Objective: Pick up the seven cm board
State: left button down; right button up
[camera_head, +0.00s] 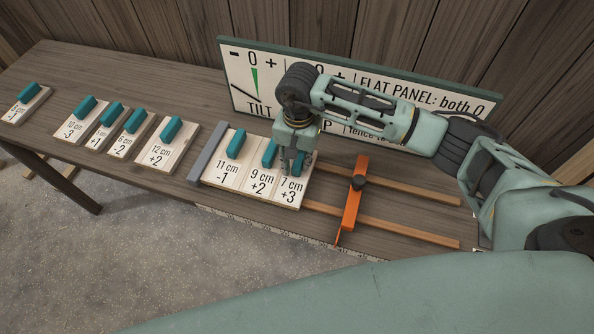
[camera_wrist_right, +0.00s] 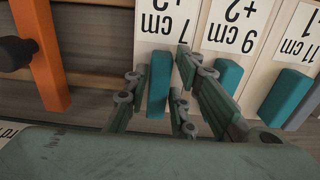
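The fingers stand apart on either side; gaps seem to show, and contact is not clear. The board appears to rest in the row. My left gripper is not in view.
The 9 cm board (camera_head: 258,185) and 11 cm board (camera_head: 222,172) lie close to the left. An orange clamp bar (camera_head: 353,198) crosses the wooden rails (camera_head: 415,231) to the right. A sign panel (camera_head: 240,85) stands behind. Several other handled boards lie farther left.

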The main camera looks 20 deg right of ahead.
grip_shut()
jog(key=shift+r, duration=0.2)
